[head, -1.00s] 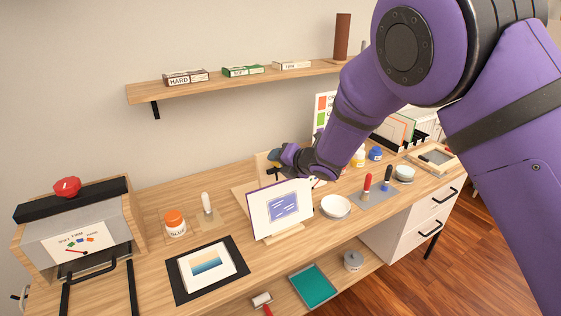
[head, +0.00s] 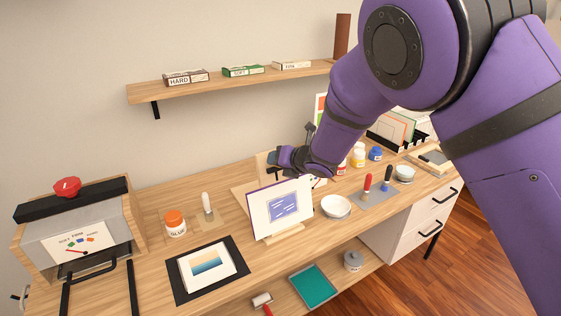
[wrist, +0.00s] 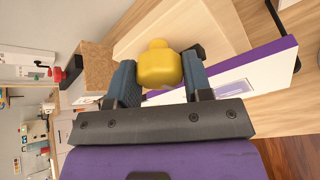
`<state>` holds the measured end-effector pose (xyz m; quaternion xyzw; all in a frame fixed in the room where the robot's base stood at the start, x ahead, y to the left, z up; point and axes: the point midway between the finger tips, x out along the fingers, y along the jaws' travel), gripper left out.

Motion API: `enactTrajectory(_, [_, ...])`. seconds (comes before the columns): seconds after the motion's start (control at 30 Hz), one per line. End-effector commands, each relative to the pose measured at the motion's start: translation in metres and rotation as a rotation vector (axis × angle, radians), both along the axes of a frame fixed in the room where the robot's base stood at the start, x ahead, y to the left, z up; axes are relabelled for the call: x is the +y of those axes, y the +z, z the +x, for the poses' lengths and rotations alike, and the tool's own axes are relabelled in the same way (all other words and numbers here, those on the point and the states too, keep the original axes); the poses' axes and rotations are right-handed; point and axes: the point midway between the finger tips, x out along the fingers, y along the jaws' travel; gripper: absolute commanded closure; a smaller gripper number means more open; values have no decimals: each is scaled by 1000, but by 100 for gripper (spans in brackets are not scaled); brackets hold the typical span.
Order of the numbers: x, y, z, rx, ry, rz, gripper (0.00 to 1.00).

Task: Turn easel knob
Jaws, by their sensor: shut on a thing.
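The easel stands mid-desk, its small wooden foot (head: 285,234) showing below a white print (head: 262,222) with a blue-violet picture. The print's purple edge (wrist: 270,52) runs close by on the right. The knob cannot be seen in the head view.
A white bowl (head: 336,206), a red-handled tool (head: 367,184) and several paint jars stand right of the easel. A glue jar (head: 174,223) and a dark mat with a print (head: 187,287) lie to the left. A wall shelf (head: 240,78) is above.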

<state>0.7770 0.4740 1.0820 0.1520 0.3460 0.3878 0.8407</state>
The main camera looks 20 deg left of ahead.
Motion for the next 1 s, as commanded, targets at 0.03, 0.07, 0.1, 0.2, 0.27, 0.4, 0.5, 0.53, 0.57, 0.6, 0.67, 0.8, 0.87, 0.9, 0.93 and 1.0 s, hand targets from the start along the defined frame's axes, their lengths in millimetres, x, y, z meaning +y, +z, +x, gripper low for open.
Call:
enactTrajectory(0.03, [0,-1,0,1,1,-2,78])
enactTrajectory(0.07, [0,-1,0,1,1,-2,78])
enactTrajectory(0.1, [0,-1,0,1,1,-2,78])
enactTrajectory(0.2, [0,-1,0,1,1,-2,40])
enactTrajectory(0.27, [0,-1,0,1,1,-2,29])
enactTrajectory(0.4, [0,-1,0,1,0,-1,29])
enactTrajectory(0.5, [0,0,0,1,1,-1,29])
enactTrajectory(0.53, [0,0,0,1,1,-1,29])
enactTrajectory(0.57, [-1,0,-1,1,1,-1,29])
enactTrajectory(0.6, [-2,1,-1,0,0,0,29])
enactTrajectory(0.67, [-5,4,-3,1,0,0,29])
enactTrajectory(0.8, [-21,13,-12,1,-1,0,29])
enactTrajectory(0.87, [-29,19,-17,1,-2,1,29])
enactTrajectory(0.9, [-35,22,-21,1,-2,1,29])
enactTrajectory(0.93, [-40,25,-24,1,-2,1,29])
enactTrajectory(1.0, [-49,31,-29,0,-1,1,29])
